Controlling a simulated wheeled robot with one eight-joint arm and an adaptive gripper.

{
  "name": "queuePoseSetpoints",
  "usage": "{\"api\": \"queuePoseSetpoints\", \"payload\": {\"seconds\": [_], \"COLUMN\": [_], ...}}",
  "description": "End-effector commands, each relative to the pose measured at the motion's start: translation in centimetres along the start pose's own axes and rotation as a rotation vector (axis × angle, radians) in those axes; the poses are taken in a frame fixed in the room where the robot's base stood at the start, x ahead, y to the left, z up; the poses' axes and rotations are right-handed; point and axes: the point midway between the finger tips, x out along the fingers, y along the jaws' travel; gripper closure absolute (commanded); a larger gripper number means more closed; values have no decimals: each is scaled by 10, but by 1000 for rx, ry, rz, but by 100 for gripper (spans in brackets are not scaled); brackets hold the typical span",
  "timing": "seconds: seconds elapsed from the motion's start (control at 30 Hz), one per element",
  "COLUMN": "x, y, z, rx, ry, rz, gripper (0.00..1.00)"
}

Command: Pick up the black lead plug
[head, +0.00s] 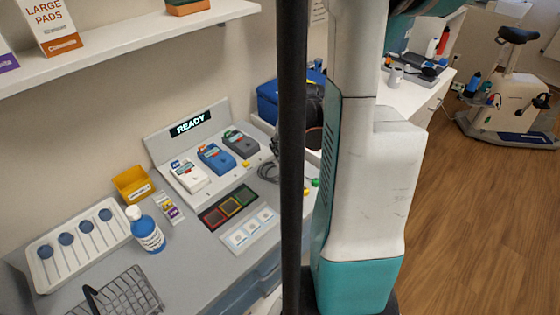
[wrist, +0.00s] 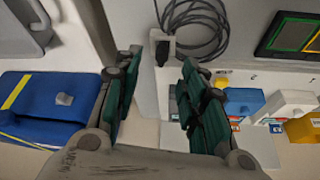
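A small black plug (wrist: 162,52) with a pale part beside it shows in the wrist view, at the end of a coiled dark grey lead (wrist: 195,32). I take it to be the black lead plug. My gripper (wrist: 160,64) is open, with one finger on each side of the picture's middle. The plug appears between and just beyond the fingertips, and I see no finger closed on it. In the head view the coiled lead (head: 267,172) lies at the right end of the grey counter; the plug itself is not clear there, and my column hides part of that area.
A device stand (head: 165,150) with a READY display holds white, blue and dark units beside the lead. A framed colour panel (head: 228,207) lies in front. A blue box (head: 268,101) stands behind. Small green (head: 316,182) and yellow (head: 245,164) pieces lie close by.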

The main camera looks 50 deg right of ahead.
Motion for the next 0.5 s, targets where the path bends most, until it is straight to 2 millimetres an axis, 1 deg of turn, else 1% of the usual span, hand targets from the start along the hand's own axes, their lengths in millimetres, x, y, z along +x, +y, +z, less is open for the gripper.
{"api": "queuePoseSetpoints", "payload": {"seconds": [0.2,0.3,0.4,0.5], "x": [33,45,48,47], "y": [-2,-2,-2,-2], "z": [2,2,1,1], "rx": [-1,-1,0,0], "ry": [0,0,0,0], "rz": [0,0,0,0], "gripper": [62,62,62,62]}}
